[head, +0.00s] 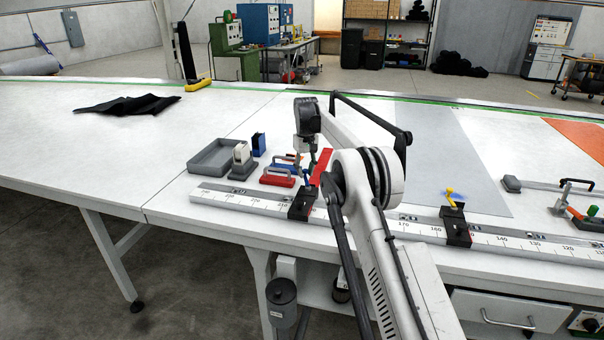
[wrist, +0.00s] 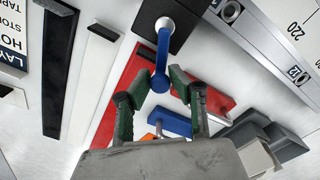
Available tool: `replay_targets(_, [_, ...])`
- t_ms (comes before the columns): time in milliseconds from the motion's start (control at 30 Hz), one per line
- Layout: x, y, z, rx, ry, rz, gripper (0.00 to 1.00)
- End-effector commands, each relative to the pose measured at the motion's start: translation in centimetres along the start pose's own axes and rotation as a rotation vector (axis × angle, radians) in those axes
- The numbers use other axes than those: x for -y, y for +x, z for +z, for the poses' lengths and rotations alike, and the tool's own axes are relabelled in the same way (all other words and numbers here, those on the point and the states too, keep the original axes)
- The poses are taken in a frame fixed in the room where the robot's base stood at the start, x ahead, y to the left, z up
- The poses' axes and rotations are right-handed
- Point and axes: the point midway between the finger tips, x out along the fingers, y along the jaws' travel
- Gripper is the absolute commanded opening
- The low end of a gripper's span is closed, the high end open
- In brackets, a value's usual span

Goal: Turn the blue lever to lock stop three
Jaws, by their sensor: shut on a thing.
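The blue lever (wrist: 161,50) rises from a black stop block (wrist: 150,40) at the top of the wrist view and ends in a round knob. In the head view the black block (head: 301,204) sits on the ruled rail; the lever there is mostly hidden by my arm. My gripper (wrist: 161,80) has its green-padded fingers on either side of the knob and is shut on the lever. In the head view my gripper is small and partly hidden behind my arm. A second stop block (head: 455,226) with a yellow lever (head: 450,198) stands further right on the rail.
A red bar (wrist: 115,95) and a blue bar (wrist: 176,123) lie below the fingers.

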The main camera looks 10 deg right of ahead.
Motion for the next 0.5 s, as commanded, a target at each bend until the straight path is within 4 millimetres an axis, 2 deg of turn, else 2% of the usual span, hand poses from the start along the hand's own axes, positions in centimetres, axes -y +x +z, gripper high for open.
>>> replay_targets(200, [-0.76,-0.01,0.26,0.000,0.129,0.000,0.00])
replay_targets(500, [-1.17,-0.04,0.46,0.000,0.217,0.000,0.00])
